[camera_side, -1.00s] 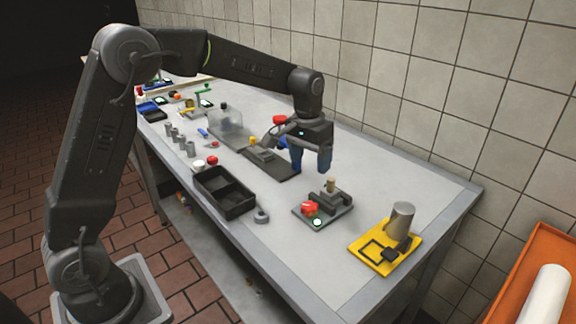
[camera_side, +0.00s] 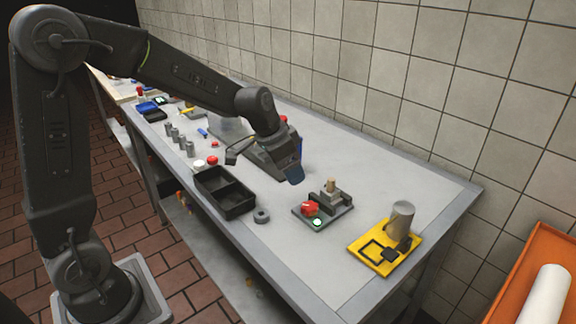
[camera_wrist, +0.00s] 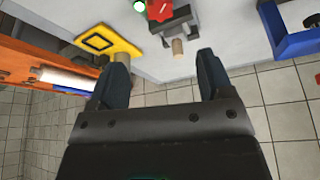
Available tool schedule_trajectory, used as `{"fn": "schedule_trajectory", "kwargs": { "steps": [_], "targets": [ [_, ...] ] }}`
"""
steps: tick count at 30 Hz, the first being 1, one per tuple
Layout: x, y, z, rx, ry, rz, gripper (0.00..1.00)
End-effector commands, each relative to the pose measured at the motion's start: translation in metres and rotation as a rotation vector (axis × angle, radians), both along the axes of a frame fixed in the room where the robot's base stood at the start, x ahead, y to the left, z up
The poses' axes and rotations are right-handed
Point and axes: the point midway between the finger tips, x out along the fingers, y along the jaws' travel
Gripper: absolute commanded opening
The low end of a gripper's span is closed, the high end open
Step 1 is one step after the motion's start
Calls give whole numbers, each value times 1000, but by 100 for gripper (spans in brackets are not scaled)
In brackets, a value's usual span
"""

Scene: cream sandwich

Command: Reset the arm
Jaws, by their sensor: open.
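My gripper (camera_side: 296,172) is above the far middle of the table in the side view, near the dark flat station there, which my wrist partly hides. In the wrist view its two dark blue fingers (camera_wrist: 160,82) are spread apart with nothing between them. The wrist view looks past the fingers at the tiled wall and the table's right-hand end. My arm is bent, with its elbow high at the left of the side view.
A grey fixture with a red part (camera_side: 310,208) and a yellow plate with a grey cylinder (camera_side: 402,221) stand toward the near right end. A black two-part tray (camera_side: 225,193) lies at the front edge beside a grey ring (camera_side: 261,216). The tiled wall (camera_side: 440,90) borders the table.

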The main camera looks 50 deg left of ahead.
Motion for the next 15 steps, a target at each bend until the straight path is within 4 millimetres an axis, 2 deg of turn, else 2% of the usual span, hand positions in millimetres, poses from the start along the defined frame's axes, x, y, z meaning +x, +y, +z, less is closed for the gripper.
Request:
{"fn": "schedule_trajectory", "kwargs": {
  "steps": [5, 8, 11, 15],
  "targets": [
    [-1, -1, 2, -1, 0, 2, 73],
    [-12, -5, 12, -3, -5, 11, 73],
    [-35, -13, 32, -4, -18, 33, 73],
    [-85, -26, 61, -8, -36, 88, 73]
  ]
}}
